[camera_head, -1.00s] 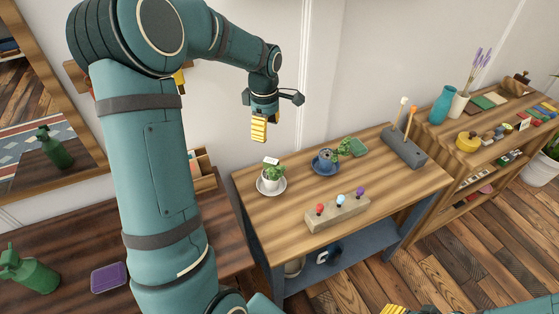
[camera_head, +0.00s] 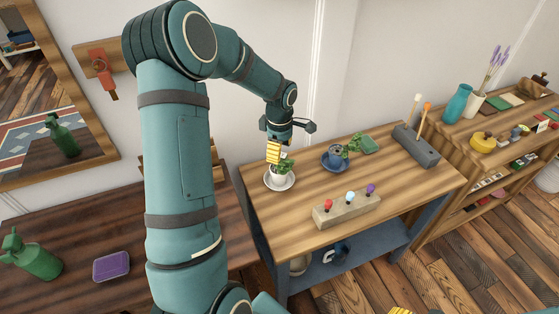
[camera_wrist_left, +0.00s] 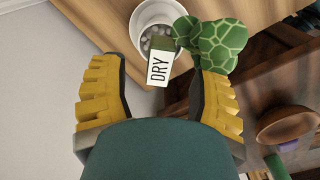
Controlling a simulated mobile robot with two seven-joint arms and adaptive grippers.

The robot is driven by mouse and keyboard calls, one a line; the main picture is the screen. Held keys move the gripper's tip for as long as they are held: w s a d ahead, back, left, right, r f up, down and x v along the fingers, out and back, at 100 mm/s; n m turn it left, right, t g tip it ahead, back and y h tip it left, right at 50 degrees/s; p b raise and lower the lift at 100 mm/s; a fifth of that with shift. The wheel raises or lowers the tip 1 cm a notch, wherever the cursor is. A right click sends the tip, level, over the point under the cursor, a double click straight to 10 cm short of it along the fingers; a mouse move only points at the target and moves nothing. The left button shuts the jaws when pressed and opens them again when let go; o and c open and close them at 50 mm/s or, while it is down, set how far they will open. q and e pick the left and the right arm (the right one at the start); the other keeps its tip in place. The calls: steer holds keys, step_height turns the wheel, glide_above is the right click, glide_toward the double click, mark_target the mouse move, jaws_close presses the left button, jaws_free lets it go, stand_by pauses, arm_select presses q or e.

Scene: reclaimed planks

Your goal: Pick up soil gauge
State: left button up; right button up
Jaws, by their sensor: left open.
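The soil gauge (camera_wrist_left: 159,68) is a white tag reading "DRY", with a dark green upper part, at the small white plant pot. In the left wrist view it lies between the two yellow fingers of my left gripper (camera_wrist_left: 157,95), which are open and apart from it. The potted plant (camera_head: 279,178) stands on a white saucer (camera_head: 270,185) at the left of the wooden table; its pot also shows in the left wrist view (camera_wrist_left: 140,20). In the head view my left gripper (camera_head: 274,153) is just above the plant and hides part of the gauge. My right gripper (camera_head: 401,311) barely shows at the bottom edge.
A block with three coloured knobs (camera_head: 347,210) lies in front. A grey holder (camera_head: 416,146) with two sticks stands at the back right. The table's (camera_head: 410,183) right front is clear.

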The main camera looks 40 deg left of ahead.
arm_select(q)
step_height(320, 180, down, 2)
steer(key=shift+f, duration=0.1)
jaws_close()
stand_by(0.4)
step_height(320, 180, up, 10)
steer(key=shift+f+p, duration=0.1)
steer(key=shift+p, duration=0.95)
step_height(320, 180, up, 6)
steer(key=p, duration=0.4)
steer(key=shift+r, duration=0.2)
steer(key=shift+w+f, duration=0.1)
steer(key=shift+f, duration=0.05)
